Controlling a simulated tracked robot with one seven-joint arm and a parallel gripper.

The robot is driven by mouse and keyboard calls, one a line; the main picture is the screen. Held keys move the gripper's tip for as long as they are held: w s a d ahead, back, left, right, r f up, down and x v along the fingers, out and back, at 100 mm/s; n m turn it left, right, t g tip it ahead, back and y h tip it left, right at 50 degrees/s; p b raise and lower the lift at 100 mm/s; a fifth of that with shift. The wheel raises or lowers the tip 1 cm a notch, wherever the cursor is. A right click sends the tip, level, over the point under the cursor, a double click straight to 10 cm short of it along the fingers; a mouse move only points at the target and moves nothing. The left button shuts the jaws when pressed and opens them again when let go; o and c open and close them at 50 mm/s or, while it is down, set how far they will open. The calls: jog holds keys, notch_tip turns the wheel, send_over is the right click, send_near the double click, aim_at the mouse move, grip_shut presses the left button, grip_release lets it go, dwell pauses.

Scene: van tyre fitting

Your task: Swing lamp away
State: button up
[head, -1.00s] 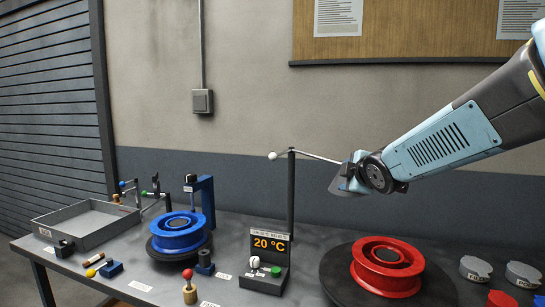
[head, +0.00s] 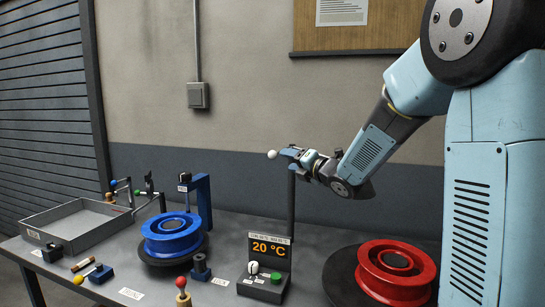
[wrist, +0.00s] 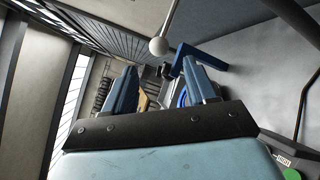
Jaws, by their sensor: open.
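The lamp appears to be the thin arm on a dark upright post (head: 291,210) with a white ball (head: 272,154) at its left end. In the head view my gripper (head: 292,153) is at the post top, just right of the ball, and hides the rest of the thin arm. In the wrist view my gripper (wrist: 160,82) has its two blue fingers apart with nothing between them. The white ball (wrist: 158,46) and its rod (wrist: 169,17) show just past the fingertips, above the gap. I cannot tell whether a finger touches the rod.
A blue wheel (head: 172,237) by a blue stand (head: 203,200) is left of the post, a red wheel (head: 396,271) right. A 20 °C display (head: 269,249) stands in front. A grey tray (head: 75,238) is far left. The wall is close behind.

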aim_at(276, 156)
jog(key=x, duration=0.9)
jog(key=shift+w+a, duration=0.25)
jog(key=shift+w, duration=0.05)
jog(key=shift+d, duration=0.1)
grip_shut()
jog(key=shift+f, duration=0.1)
